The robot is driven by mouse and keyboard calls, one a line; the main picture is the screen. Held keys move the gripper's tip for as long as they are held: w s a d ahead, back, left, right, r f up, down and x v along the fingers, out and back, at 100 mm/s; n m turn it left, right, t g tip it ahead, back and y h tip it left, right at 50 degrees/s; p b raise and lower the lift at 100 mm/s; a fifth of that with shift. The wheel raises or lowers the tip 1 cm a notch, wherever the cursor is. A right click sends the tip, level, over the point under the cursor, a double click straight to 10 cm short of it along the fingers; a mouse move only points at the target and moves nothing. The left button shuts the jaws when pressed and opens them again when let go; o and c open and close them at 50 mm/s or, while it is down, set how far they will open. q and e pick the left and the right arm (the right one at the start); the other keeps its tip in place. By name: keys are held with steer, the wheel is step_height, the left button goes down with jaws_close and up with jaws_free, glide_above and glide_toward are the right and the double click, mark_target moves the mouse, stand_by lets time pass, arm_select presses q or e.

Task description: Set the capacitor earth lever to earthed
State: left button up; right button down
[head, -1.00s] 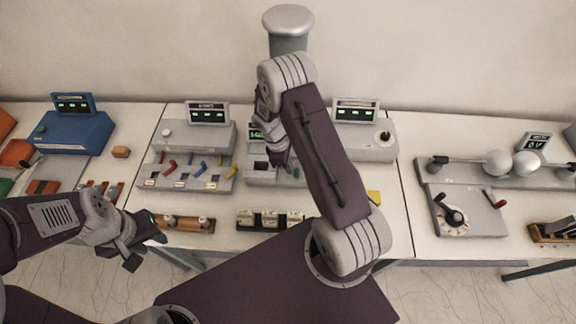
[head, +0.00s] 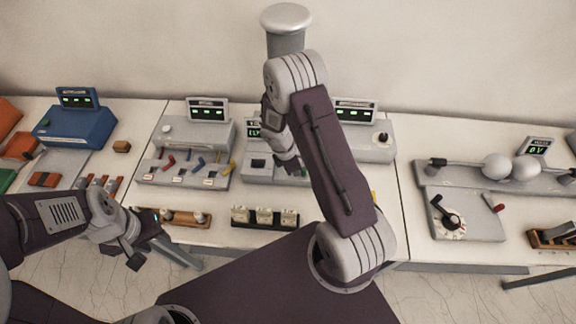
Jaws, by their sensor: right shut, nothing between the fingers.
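A grey panel (head: 160,177) left of centre carries a red lever (head: 167,161), a blue lever (head: 198,163) and a yellow lever (head: 229,168); their labels are too small to read. Another red-handled lever (head: 494,203) is on the grey unit at the right. I cannot tell which is the capacitor earth lever. My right gripper (head: 287,163) is shut and empty, pointing down over the middle grey unit (head: 262,175), right of the three levers. It and its arm hide part of that unit. My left gripper (head: 147,240) is open and empty, low in front of the table edge.
A blue box (head: 76,128) stands at the left. Small racks (head: 265,217) (head: 180,217) lie along the front edge. A black rotary knob (head: 447,221) and two metal spheres (head: 510,166) are at the right.

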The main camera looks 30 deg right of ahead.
steer(key=shift+s+d, duration=0.2)
steer(key=shift+d, duration=0.1)
stand_by(0.6)
